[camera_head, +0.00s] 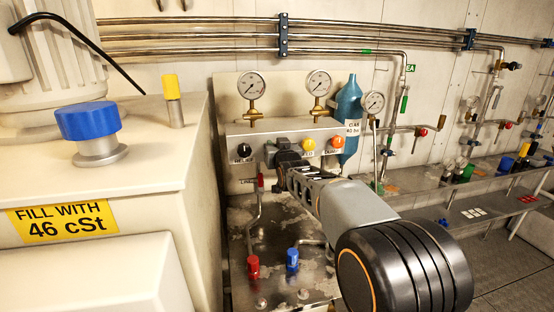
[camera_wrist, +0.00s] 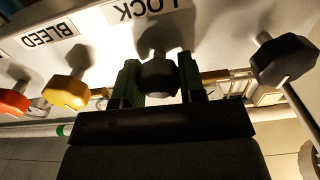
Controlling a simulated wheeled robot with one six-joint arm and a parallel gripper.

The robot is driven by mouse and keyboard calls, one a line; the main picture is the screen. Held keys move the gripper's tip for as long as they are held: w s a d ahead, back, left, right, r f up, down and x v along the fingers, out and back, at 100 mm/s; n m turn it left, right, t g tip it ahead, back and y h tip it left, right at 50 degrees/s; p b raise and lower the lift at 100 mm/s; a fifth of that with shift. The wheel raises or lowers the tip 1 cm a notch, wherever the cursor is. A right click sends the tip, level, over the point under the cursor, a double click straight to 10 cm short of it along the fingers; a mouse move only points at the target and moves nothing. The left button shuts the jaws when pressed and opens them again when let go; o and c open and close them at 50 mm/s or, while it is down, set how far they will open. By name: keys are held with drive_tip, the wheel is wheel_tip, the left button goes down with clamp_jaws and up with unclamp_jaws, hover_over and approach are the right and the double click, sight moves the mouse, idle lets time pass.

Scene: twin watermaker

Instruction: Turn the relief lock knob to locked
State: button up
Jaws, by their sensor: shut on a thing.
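The relief lock knob (camera_wrist: 158,76) is a dark, faceted knob below the label ending in LOCK (camera_wrist: 150,8), which appears upside down in the wrist view. My gripper (camera_wrist: 160,84) is shut on it, with one green-edged finger on each side. The knob's rotation is hard to read because it is dark and partly covered. In the head view, my gripper (camera_head: 280,155) reaches the front of the grey valve panel (camera_head: 290,133), and the arm hides much of this spot.
Another black knob (camera_wrist: 284,60) is on one side of my gripper. A yellow knob (camera_wrist: 68,92) and an orange knob (camera_wrist: 12,102) are on the other. Gauges (camera_head: 251,85) stand above the panel. Red (camera_head: 253,267) and blue (camera_head: 292,259) fittings are below.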

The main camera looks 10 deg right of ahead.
drive_tip(key=m+b, duration=0.1)
drive_tip(key=m, duration=0.1)
drive_tip(key=m+b, duration=0.2)
drive_tip(key=shift+f+m+b, duration=0.2)
drive_tip(key=shift+m+b, duration=0.1)
drive_tip(key=shift+r+m+b, duration=0.15)
drive_tip(key=shift+m+b, duration=0.8)
drive_tip(key=shift+m, duration=0.95)
drive_tip(key=o, duration=0.9)
drive_tip(key=shift+o, duration=0.2)
drive_tip(key=s+b, duration=0.1)
drive_tip(key=s, duration=1.2)
drive_tip(key=shift+s+b, duration=0.4)
